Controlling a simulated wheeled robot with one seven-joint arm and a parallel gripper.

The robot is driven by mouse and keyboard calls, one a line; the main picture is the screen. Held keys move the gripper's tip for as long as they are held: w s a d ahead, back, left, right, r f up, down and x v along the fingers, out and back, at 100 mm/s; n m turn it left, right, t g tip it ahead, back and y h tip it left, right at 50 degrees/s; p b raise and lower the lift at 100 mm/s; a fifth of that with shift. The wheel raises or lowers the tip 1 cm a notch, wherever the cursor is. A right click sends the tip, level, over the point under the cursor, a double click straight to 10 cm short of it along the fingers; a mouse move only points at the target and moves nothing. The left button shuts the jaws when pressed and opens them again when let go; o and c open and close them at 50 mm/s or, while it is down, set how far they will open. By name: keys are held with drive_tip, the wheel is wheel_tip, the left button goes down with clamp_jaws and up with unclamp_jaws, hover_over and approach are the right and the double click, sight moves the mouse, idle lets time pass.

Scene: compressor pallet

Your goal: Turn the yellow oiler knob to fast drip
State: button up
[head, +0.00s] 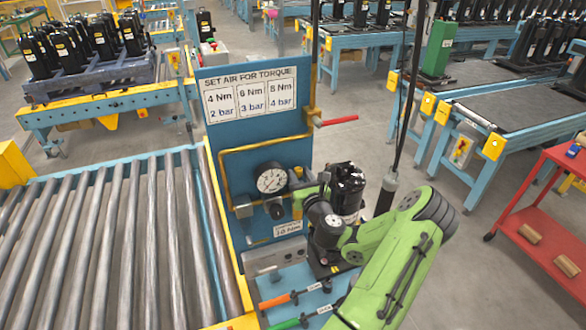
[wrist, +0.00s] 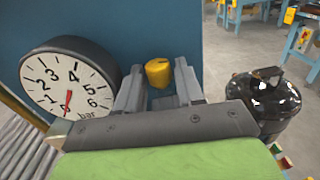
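The yellow oiler knob (wrist: 158,73) shows in the wrist view against the blue panel (wrist: 130,50). My gripper (wrist: 159,80) is open, with one finger on each side of the knob and a visible gap on both sides. I cannot tell how far the fingertips reach along the knob. In the head view a small yellow part (head: 297,203) shows at the panel beside my gripper (head: 306,198), whose wrist hides much of the area. The knob's markings are not visible.
A round pressure gauge (wrist: 68,88) is close left of my gripper. A black compressor (wrist: 264,100) stands to the right. In the head view, a red-handled valve (head: 335,121) juts from the panel, a roller conveyor (head: 110,240) lies left, and a hanging cable tool (head: 386,190) is near my arm.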

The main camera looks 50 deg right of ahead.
drive_tip(key=shift+s+a+r, duration=0.25)
drive_tip(key=shift+s, duration=0.1)
drive_tip(key=shift+s+a+r, duration=0.1)
drive_tip(key=shift+s+a, duration=0.05)
drive_tip(key=shift+s, duration=0.05)
drive_tip(key=shift+c, duration=1.1)
drive_tip(key=shift+w, duration=0.1)
clamp_jaws()
drive_tip(key=shift+n+t+y+p, duration=0.3)
drive_tip(key=shift+y+p, duration=0.1)
drive_tip(key=shift+p, duration=0.2)
drive_tip(key=shift+d+n+t+y+p, duration=0.35)
drive_tip(key=shift+n+t+y+p, duration=0.15)
drive_tip(key=shift+n+y+p, duration=0.5)
drive_tip(key=shift+s+d+f+n+t+y, duration=0.1)
drive_tip(key=shift+n+t+y, duration=0.15)
drive_tip(key=shift+n+y, duration=0.55)
drive_tip(key=shift+s+d+f+n+t+y, duration=0.1)
drive_tip(key=shift+d+n+t+y, duration=0.2)
drive_tip(key=shift+y, duration=0.9)
drive_tip(key=shift+a+n+t+y, duration=0.15)
drive_tip(key=shift+n+y, duration=0.45)
drive_tip(key=shift+y, duration=0.4)
drive_tip(key=shift+d+y, duration=0.1)
drive_tip(key=shift+y, duration=0.2)
